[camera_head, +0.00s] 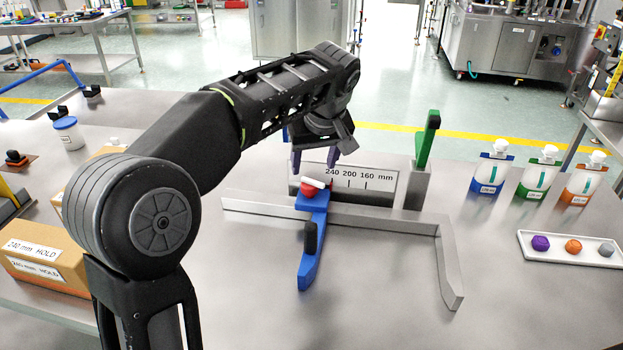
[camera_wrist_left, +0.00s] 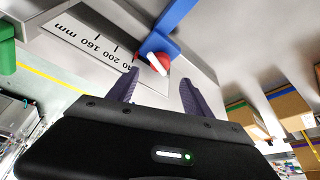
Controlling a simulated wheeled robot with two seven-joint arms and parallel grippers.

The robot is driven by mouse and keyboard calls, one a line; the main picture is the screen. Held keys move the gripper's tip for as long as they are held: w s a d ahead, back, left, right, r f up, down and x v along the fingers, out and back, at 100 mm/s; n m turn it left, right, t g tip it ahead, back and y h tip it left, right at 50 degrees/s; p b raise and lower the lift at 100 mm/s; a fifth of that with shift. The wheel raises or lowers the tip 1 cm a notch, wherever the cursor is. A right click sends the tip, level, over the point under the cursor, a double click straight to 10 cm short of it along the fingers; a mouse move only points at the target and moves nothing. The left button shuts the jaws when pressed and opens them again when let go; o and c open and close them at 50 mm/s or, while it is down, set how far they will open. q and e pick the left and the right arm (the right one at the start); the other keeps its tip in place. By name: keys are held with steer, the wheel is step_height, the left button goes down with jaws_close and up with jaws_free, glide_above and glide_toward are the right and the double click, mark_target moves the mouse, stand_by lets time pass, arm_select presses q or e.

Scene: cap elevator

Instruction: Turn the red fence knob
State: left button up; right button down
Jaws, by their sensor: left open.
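The red knob (camera_head: 309,188) with a white bar across it sits on the blue fence block (camera_head: 309,203), beside the scale plate (camera_head: 375,184) marked 240, 200 and 160 mm. In the left wrist view the red knob (camera_wrist_left: 157,64) and its white bar lie beyond the fingertips, between their lines. My left gripper (camera_head: 316,160) is open and empty, just above and behind the knob, fingers pointing down; it also shows in the left wrist view (camera_wrist_left: 159,80). I see no contact with the knob. My right gripper is not in view.
A grey rail frame (camera_head: 390,222) spans the table, with a green upright (camera_head: 428,140) at its back. Pouches (camera_head: 538,172) and a white tray (camera_head: 570,248) with small coloured pieces stand at the right. Cardboard boxes (camera_head: 45,255) are at the left. The front middle is clear.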

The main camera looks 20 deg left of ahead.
mark_target(311, 181)
arm_select(q)
steer(key=x, duration=0.7)
steer(key=shift+w+a+f+p, duration=0.1)
steer(key=shift+f+p, duration=0.25)
steer(key=shift+c, duration=0.6)
jaws_close()
